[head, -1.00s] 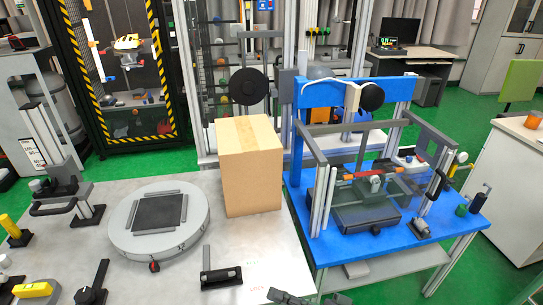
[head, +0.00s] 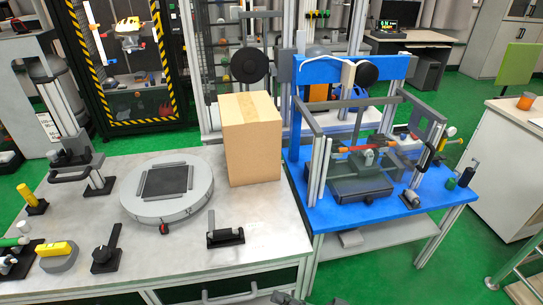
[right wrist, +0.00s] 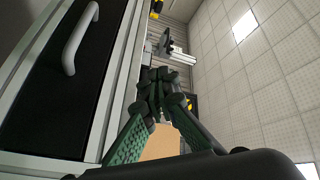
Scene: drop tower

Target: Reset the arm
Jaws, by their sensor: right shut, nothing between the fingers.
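My right gripper (head: 288,298) shows at the bottom edge of the head view, just in front of the table's front side and mostly cut off. In the right wrist view its green-padded fingers (right wrist: 158,88) come together at the tips, shut and empty. A drawer front with a pale handle (right wrist: 80,38) lies to their left there. Part of a cardboard box (right wrist: 160,145) shows between the finger bases. My left gripper is not in view.
The grey table (head: 265,225) carries a round turntable (head: 135,208), the cardboard box (head: 252,140) and several small fixtures. A blue bench (head: 330,215) with a framed drop rig stands to the right. Green floor is open at the front right.

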